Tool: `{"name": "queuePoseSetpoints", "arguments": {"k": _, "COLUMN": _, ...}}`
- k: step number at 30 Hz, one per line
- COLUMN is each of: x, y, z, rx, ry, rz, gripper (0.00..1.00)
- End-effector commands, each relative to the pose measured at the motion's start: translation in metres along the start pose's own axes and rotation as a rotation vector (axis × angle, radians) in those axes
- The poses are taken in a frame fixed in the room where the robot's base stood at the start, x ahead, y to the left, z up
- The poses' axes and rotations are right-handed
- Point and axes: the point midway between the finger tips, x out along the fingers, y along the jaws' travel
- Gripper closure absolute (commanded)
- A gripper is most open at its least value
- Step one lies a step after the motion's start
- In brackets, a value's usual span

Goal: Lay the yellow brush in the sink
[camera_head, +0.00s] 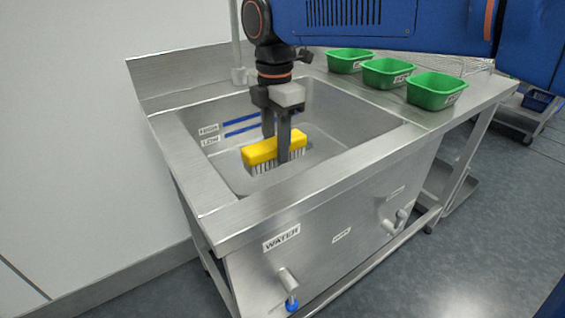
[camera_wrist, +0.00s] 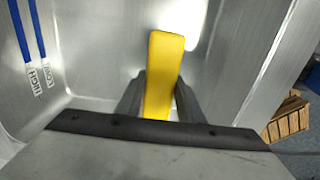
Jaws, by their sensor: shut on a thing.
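The yellow brush (camera_head: 262,151) with pale bristles is inside the steel sink (camera_head: 345,122), bristles facing down. My gripper (camera_head: 276,150) reaches down into the sink and is shut on the middle of the brush's yellow back. In the wrist view the brush (camera_wrist: 163,65) shows as a yellow block between the two dark fingers (camera_wrist: 158,98) of my gripper. Whether the bristles touch the sink floor, I cannot tell. One finger hides part of the brush in the head view.
Several green bins, among them the nearest one (camera_head: 436,91), stand along the counter right of the sink. Blue HIGH and LOW lines (camera_head: 242,131) mark the sink's back wall. A tap pipe (camera_head: 237,45) stands behind the sink. A wooden crate (camera_wrist: 287,118) shows at right in the wrist view.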

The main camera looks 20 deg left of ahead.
Motion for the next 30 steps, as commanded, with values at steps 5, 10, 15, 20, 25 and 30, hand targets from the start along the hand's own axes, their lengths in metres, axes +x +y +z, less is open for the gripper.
{"name": "queuePoseSetpoints", "arguments": {"k": 5, "x": 0.023, "y": -0.002, "z": 0.0, "rx": 0.0, "ry": 0.0, "rz": -0.001, "gripper": 0.91}}
{"name": "queuePoseSetpoints", "arguments": {"k": 10, "x": 0.052, "y": -0.002, "z": 0.0, "rx": 0.0, "ry": 0.0, "rz": -0.001, "gripper": 0.91}}
{"name": "queuePoseSetpoints", "arguments": {"k": 15, "x": 0.071, "y": -0.002, "z": 0.0, "rx": 0.0, "ry": 0.0, "rz": 0.0, "gripper": 0.91}}
{"name": "queuePoseSetpoints", "arguments": {"k": 20, "x": 0.08, "y": -0.002, "z": 0.0, "rx": 0.0, "ry": 0.0, "rz": 0.0, "gripper": 0.91}}
{"name": "queuePoseSetpoints", "arguments": {"k": 25, "x": 0.101, "y": -0.002, "z": 0.0, "rx": 0.0, "ry": 0.0, "rz": -0.002, "gripper": 0.91}}
{"name": "queuePoseSetpoints", "arguments": {"k": 30, "x": 0.112, "y": -0.001, "z": 0.0, "rx": 0.0, "ry": 0.0, "rz": 0.001, "gripper": 0.91}}
